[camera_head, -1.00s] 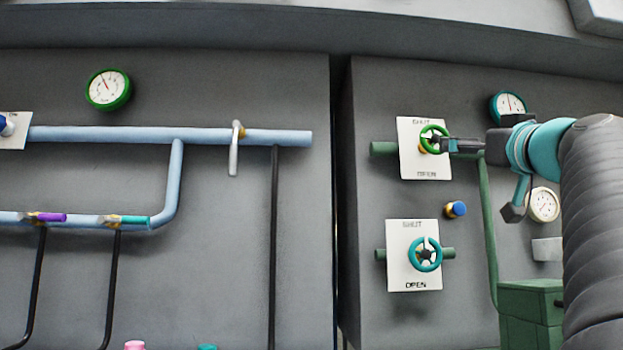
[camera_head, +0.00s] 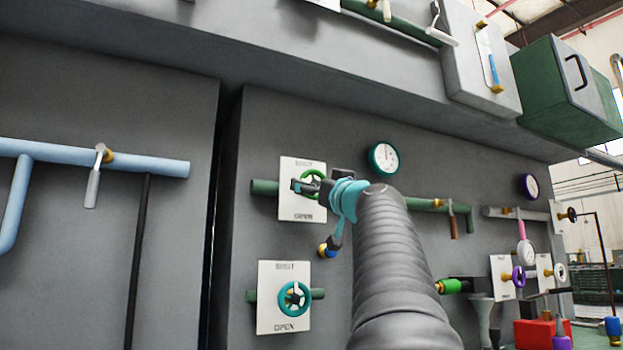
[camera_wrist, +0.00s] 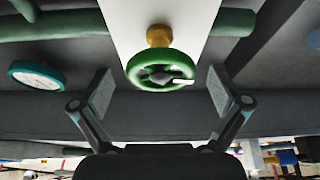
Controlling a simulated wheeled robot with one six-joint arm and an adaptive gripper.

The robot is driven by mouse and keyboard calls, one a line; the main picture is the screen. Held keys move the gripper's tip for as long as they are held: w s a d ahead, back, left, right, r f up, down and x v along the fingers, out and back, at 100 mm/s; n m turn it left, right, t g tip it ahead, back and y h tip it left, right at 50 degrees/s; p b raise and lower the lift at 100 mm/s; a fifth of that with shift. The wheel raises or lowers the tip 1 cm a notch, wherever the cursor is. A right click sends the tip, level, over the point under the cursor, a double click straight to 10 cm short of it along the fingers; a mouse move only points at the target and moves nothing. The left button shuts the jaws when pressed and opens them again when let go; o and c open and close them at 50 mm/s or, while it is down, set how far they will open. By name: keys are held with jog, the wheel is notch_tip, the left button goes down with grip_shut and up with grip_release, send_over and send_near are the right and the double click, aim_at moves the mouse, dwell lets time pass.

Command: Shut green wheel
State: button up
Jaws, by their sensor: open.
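The green wheel (camera_head: 315,173) sits on a white plate (camera_head: 289,207) with SHUT at its top and OPEN at its bottom. In the head view my gripper (camera_head: 297,186) overlaps the wheel and hides part of it. In the wrist view the green wheel (camera_wrist: 139,77) is centred on a brass stem, with a white mark on its right side. My gripper (camera_wrist: 160,92) is open there, with one finger to each side of the wheel and a visible gap on both sides. I cannot tell whether the fingertips reach the wheel's depth.
A teal wheel (camera_head: 284,299) on a similar plate is below. A blue-capped knob (camera_head: 328,247) sits below my wrist. A teal-rimmed gauge (camera_head: 384,158) is at upper right; it also shows in the wrist view (camera_wrist: 37,78). A green pipe (camera_head: 264,187) runs behind the plate.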

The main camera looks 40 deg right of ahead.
jog(key=shift+w+r, duration=0.1)
jog(key=shift+w, duration=0.2)
jog(key=c, duration=1.2)
jog(key=shift+o, duration=0.2)
jog(key=shift+m+h, duration=0.4)
jog(key=shift+m, duration=0.2)
jog(key=shift+a+r+m+g+h+p, duration=0.1)
jog(key=shift+m+g+h+p, duration=0.85)
jog(key=shift+m, duration=2.3)
jog(key=shift+a+r+m+g+h+p, duration=0.1)
jog(key=shift+m+g+h+p, duration=0.8)
jog(key=shift+m, duration=2.4)
jog(key=shift+m+g+h+p, duration=0.55)
jog(key=shift+m+g+h, duration=0.7)
jog(key=shift+m, duration=2)
jog(key=shift+g+y, duration=0.3)
